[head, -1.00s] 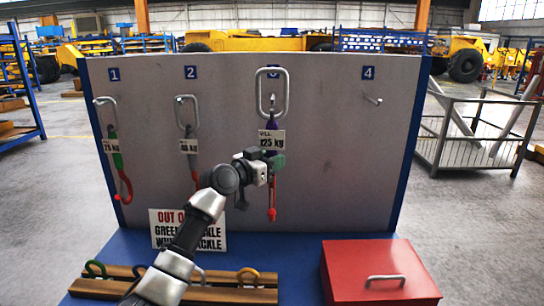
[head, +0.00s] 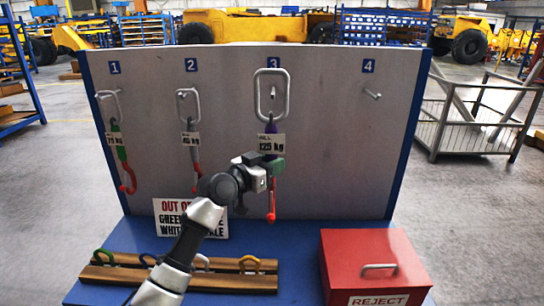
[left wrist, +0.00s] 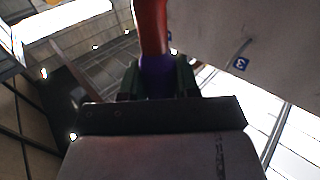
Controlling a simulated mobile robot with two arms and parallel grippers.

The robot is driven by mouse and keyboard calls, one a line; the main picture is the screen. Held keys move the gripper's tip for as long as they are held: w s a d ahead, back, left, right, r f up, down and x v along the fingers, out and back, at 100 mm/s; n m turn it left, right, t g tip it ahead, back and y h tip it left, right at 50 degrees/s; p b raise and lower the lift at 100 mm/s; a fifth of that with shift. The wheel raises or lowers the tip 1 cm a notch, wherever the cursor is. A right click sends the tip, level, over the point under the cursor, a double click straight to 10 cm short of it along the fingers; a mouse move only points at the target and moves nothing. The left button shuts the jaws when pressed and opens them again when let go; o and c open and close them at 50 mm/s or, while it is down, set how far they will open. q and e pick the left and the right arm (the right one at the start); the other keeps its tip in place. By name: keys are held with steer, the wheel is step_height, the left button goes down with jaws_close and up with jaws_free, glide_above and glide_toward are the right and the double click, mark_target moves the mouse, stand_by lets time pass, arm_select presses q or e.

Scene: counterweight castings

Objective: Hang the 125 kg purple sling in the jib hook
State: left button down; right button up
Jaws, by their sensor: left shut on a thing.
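The purple sling has a steel ring (head: 257,95), a 125 kg tag (head: 272,142), a purple body and a red lower end (head: 271,203). It hangs upright in front of the panel at number 3. The ring's top bar stands above the tip of peg 3 (head: 273,92), which shows inside the ring; I cannot tell whether the peg passes through it. My left gripper (head: 272,170) is shut on the sling below the tag. In the left wrist view the purple body (left wrist: 157,75) sits between the fingers. No jib hook and no right gripper show.
Slings tagged 75 kg (head: 122,160) and a second weight (head: 194,158) hang at numbers 1 and 2. Peg 4 (head: 372,94) is empty. A wooden rack of shackles (head: 180,279), a sign (head: 172,222) and a red reject box (head: 370,255) stand on the blue bench.

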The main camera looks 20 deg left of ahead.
arm_select(q)
steer(key=shift+s+d+r+p, duration=0.15)
steer(key=shift+s+r+p, duration=0.15)
steer(key=shift+s, duration=0.4)
steer(key=s+d+p, duration=0.2)
steer(key=s+p, duration=0.3)
steer(key=s, duration=0.3)
steer(key=shift+d, duration=0.2)
stand_by(0.4)
steer(key=shift+s+f, duration=0.1)
steer(key=shift+f, duration=0.05)
